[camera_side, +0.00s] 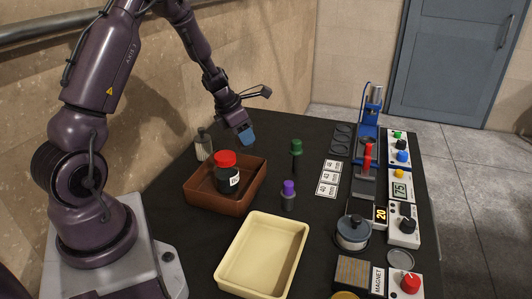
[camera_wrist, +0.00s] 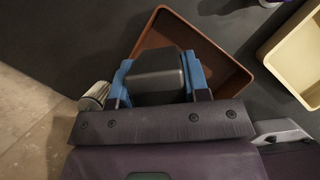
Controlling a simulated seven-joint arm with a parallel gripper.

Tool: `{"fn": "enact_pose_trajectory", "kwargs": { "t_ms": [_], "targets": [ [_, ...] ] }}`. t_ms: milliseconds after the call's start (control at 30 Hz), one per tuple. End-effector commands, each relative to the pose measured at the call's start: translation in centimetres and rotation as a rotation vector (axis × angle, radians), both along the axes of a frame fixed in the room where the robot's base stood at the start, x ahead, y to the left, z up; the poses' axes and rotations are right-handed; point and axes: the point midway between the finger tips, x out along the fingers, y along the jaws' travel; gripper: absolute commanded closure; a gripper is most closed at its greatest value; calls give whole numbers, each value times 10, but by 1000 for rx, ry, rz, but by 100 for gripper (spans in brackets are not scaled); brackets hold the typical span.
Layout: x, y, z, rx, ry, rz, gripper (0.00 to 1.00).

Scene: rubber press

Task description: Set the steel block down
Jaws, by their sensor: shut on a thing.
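My gripper (camera_side: 246,134) hangs in the air above the back part of the black table, beyond the brown tray in the side view. In the wrist view its blue fingers (camera_wrist: 160,82) are shut on the steel block (camera_wrist: 157,68), a dark grey block with rounded edges. In the side view the block cannot be told apart from the blue fingers. In the wrist view the block overlaps the brown tray (camera_wrist: 222,72), but the side view shows the gripper well above the table.
The brown tray (camera_side: 194,205) holds a red-lidded dark jar (camera_side: 227,178). A cream tray (camera_side: 232,275), purple-topped (camera_side: 288,196) and green-topped (camera_side: 296,158) tools, a blue press (camera_side: 368,105) and control boxes (camera_side: 402,225) stand to the right.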

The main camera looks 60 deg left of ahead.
Motion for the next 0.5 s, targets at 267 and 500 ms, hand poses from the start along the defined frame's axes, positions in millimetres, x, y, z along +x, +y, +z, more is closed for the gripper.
{"fn": "enact_pose_trajectory", "kwargs": {
  "t_ms": [267, 500],
  "targets": [
    [9, 26, 14, 5, -4, 290, 100],
    [11, 29, 15, 3, -4, 425, 100]
  ]
}}
